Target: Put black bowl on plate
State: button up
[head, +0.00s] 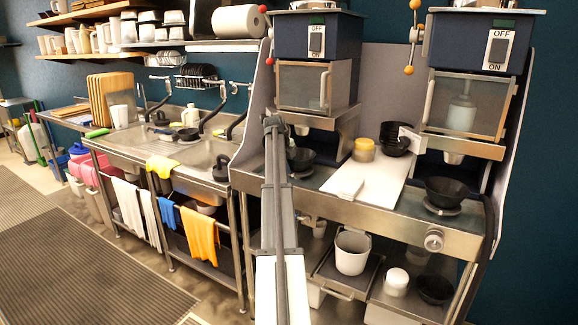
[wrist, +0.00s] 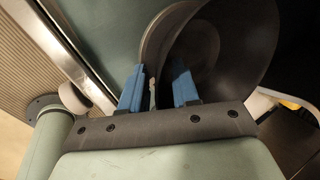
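In the wrist view a large black bowl (wrist: 225,45) fills the upper middle, tilted in the picture, with a greyish rim along its left side. My gripper (wrist: 158,90) has two blue fingers apart, with the bowl's left edge reaching between or just beyond them; contact is not clear. In the head view one black bowl (head: 300,159) sits on the left station, partly behind my arm, and another (head: 445,188) stands on a round metal disc (head: 441,208) at the right station. The gripper itself is hidden in the head view. I cannot single out a plate.
Dispensers (head: 312,85) (head: 464,100) overhang both stations. The sink counter (head: 145,150) is left. A white bucket (head: 352,252) stands on the lower shelf.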

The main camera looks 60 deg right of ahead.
jog(key=v, duration=1.2)
jog(key=shift+r, duration=0.1)
jog(key=shift+w, duration=0.1)
